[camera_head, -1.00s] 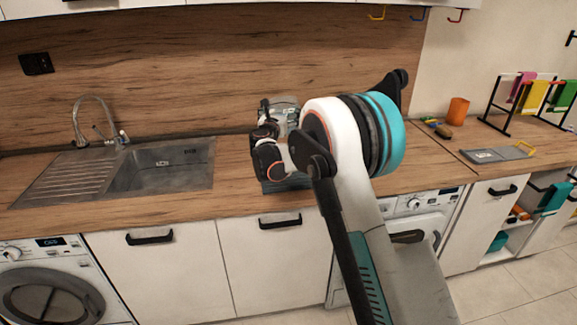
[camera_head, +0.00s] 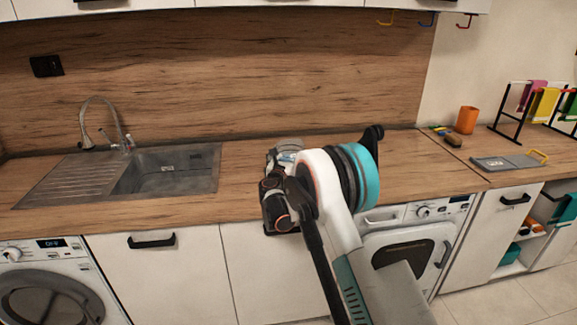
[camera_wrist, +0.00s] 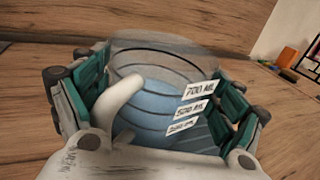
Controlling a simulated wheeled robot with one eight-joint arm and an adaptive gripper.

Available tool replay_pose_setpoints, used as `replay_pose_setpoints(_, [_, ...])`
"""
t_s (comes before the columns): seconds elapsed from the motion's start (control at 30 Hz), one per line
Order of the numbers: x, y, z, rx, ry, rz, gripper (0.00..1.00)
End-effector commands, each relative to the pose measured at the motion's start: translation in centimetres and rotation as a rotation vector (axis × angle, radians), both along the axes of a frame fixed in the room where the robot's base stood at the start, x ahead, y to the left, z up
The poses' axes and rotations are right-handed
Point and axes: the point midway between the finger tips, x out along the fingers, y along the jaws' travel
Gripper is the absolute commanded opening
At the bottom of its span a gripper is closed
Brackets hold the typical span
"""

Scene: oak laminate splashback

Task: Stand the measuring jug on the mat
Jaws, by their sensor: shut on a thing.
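The measuring jug (camera_wrist: 168,72) is a clear round vessel with blue in its lower part, white volume labels and a pale handle. In the wrist view it sits between the teal-padded fingers of my gripper (camera_wrist: 160,98), which is shut on it. In the head view only the jug's clear top (camera_head: 288,148) shows, behind my gripper (camera_head: 276,184), near the counter's front edge. My arm hides the rest of it. I cannot tell whether its base touches anything. I cannot make out the mat in either current view.
The wooden counter (camera_head: 240,190) has a steel sink (camera_head: 165,170) with a tap at left. At right lie a grey flat item with a yellow handle (camera_head: 510,161), an orange cup (camera_head: 466,119) and a black rack with coloured cloths (camera_head: 515,128). Counter between sink and arm is clear.

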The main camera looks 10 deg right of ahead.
Motion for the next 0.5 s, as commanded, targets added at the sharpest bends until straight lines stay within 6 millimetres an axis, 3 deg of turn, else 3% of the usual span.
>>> replay_pose_setpoints(0.2, [0.0,0.0,-3.1,0.000,0.000,0.000,0.42])
replay_pose_setpoints(0.5, [0.0,0.0,-3.3,0.000,0.000,0.000,0.42])
